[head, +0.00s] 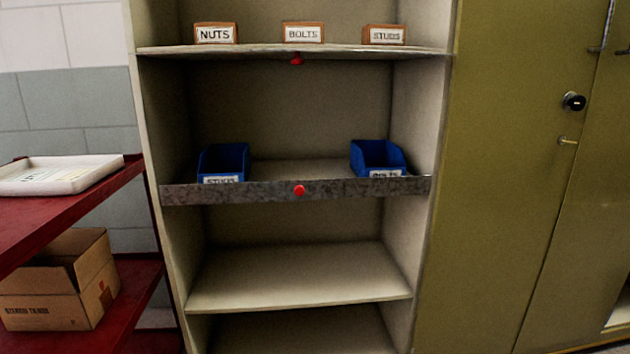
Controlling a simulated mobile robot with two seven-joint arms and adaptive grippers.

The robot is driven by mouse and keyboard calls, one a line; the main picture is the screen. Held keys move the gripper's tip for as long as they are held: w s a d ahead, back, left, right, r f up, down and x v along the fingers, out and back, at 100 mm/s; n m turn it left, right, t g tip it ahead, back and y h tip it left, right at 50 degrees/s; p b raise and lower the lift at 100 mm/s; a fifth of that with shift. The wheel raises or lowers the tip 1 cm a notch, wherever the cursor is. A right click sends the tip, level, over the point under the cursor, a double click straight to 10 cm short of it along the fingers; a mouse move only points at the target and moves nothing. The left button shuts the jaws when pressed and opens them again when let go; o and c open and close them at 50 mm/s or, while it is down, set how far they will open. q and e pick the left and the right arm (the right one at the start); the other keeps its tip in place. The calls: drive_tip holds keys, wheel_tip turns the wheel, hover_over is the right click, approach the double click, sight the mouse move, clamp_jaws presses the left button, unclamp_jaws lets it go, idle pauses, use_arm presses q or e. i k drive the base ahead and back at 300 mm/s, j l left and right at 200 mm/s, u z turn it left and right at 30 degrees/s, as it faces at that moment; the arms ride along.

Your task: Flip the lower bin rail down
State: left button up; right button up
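The lower bin rail (240,191) is a grey, mottled metal strip across the front of the middle shelf in the head view. A red knob (299,190) sits at its centre. The rail stands upright and hides the bottoms of two blue bins. The left blue bin (224,160) has a partly covered label that seems to read STUDS. The right blue bin (377,156) has a partly covered label that seems to read BOLTS. Neither of my grippers is in view.
An upper shelf (260,50) holds boxes labelled NUTS (214,34), BOLTS and STUDS, with another red knob (297,61) at its edge. A red cart (60,212) with a white tray and cardboard box (60,282) stands left. An olive cabinet (500,180) stands right.

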sight(222, 193)
drive_tip(key=i+l+z, duration=0.15)
drive_tip(key=i+l, duration=0.45)
drive_tip(key=i+l+z, duration=0.15)
drive_tip(key=i+l, duration=0.35)
drive_tip(key=i, duration=0.2)
